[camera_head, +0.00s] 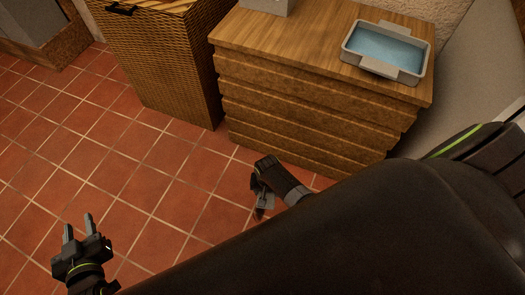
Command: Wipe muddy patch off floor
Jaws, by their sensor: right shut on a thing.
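My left gripper (78,228) is at the lower left over the tiled floor (150,190). Its two fingers are apart, with nothing between them. My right gripper (262,198) is low near the floor, in front of the wooden chest. It is shut on a small dark thing that is mostly hidden by the gripper, so I cannot tell its shape or whether it touches the floor. I make out no clear muddy patch on the visible tiles. My own dark arm covers the floor at the lower right.
A wooden chest of drawers (300,118) stands at the back, with a grey tub of blue liquid (385,46) on its top right. A wicker cabinet (165,65) stands to its left. A wooden-edged box (65,50) is at the far left. The left and middle floor is clear.

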